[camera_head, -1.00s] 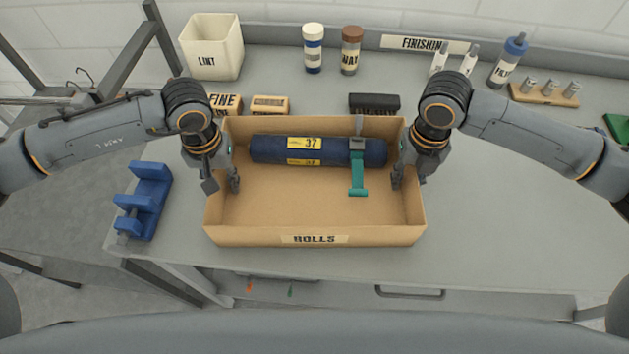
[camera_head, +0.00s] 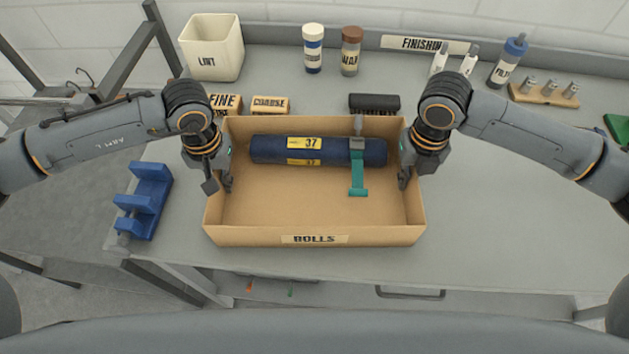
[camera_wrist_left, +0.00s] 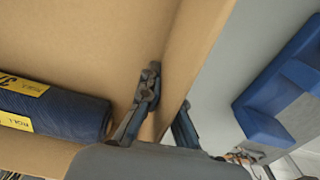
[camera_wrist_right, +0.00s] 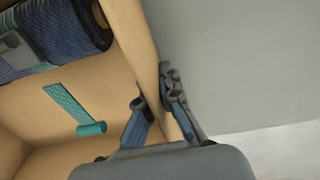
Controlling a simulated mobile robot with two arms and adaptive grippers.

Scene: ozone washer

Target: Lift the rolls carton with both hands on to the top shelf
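The rolls carton (camera_head: 315,237) is an open brown box with a ROLLS label on its front wall, and it sits level on the grey bench. Inside lies a dark blue roll (camera_head: 270,150) with yellow 37 labels and a teal strap (camera_head: 358,178). My left gripper (camera_head: 222,178) straddles the left wall, one finger inside and one outside, and looks shut on it; the left wrist view shows both fingers (camera_wrist_left: 166,105). My right gripper (camera_head: 407,176) looks shut on the right wall in the same way, as the right wrist view shows (camera_wrist_right: 153,98).
A blue fixture (camera_head: 145,200) stands left of the carton. Behind are the FINE (camera_head: 224,103) and COARSE (camera_head: 270,104) blocks, a black block (camera_head: 374,103), a LINT bin (camera_head: 212,60) and several bottles. The bench right of the carton is clear. No top shelf is recognisable.

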